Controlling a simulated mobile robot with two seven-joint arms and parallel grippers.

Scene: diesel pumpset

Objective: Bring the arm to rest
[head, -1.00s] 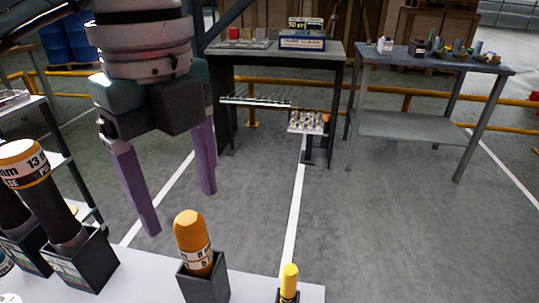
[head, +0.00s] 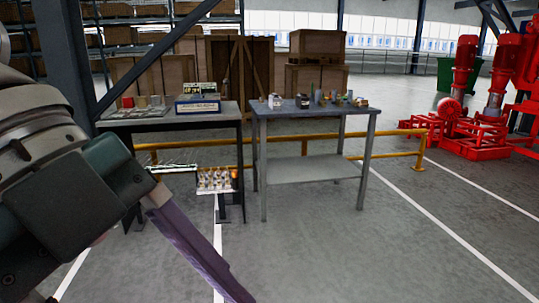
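My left arm comes in from the left edge in the head view, close to the camera. Its gripper (head: 232,286) is seen from the side, with purple fingers slanting down to the right toward the bottom edge. The fingers line up in this view, so the gap between them is hidden. I see nothing held at the visible part of the fingers. My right gripper is not in view.
A dark bench (head: 225,112) with a blue-and-white box (head: 198,106) stands beyond the gripper. A grey two-level table (head: 316,172) with small parts stands right of it. A yellow rail (head: 403,154) runs behind. Red pumps (head: 463,75) stand far right. Open floor lies front right.

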